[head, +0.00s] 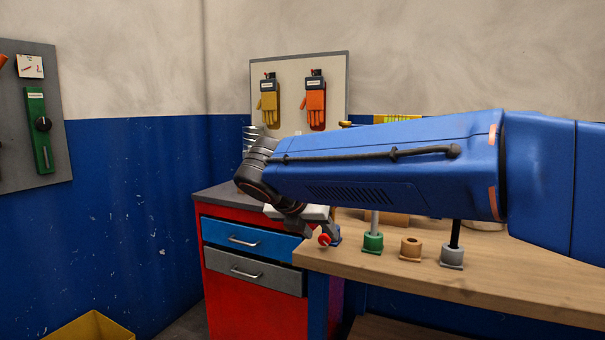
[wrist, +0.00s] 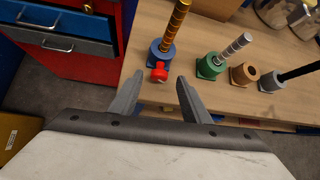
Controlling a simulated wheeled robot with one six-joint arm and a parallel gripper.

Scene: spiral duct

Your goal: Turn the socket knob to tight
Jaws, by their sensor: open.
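A red knob (wrist: 158,73) sticks out of the front of a blue socket (wrist: 161,52) at the bench's front edge. A ribbed gold rod (wrist: 175,25) stands in that socket. The knob (head: 325,239) and part of the blue socket (head: 336,233) also show in the head view, below my arm, which hides the rod. My gripper (wrist: 159,76) is open and empty. In the wrist view its fingertips appear on either side of the knob, with gaps at both sides. I cannot tell how far the tips are from it in depth. The knob's setting is not readable.
To the right on the wooden bench (head: 450,287) stand a green socket (wrist: 209,66) with a silver rod, an empty tan socket (wrist: 243,74) and a grey socket (wrist: 271,82) with a black rod. A red drawer cabinet (head: 240,299) stands left of the bench.

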